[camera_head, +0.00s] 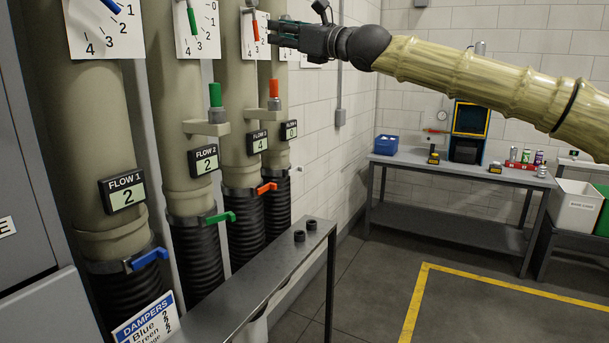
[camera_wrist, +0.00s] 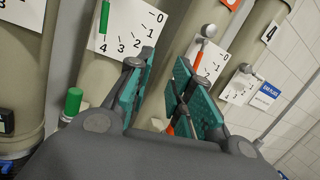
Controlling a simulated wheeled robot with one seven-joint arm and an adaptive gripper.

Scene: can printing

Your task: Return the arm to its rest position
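My arm (camera_head: 470,78) reaches in from the right edge of the head view, stretched out to the left at dial height. My gripper (camera_head: 273,33) is at its left end, in front of the dials on the pipes. In the wrist view, my gripper (camera_wrist: 164,82) has its two teal-padded fingers apart, with a gap between them. I see nothing held in the gap. An orange lever part (camera_wrist: 170,129) shows low beside the right finger. I cannot tell whether the finger touches it.
Tan pipes with dials and flow displays (camera_head: 122,191) stand on the left. A narrow metal bench (camera_head: 262,268) with two dark knobs runs below them. A workbench (camera_head: 455,168) with a blue bin stands at the back. The floor inside the yellow line (camera_head: 480,275) is clear.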

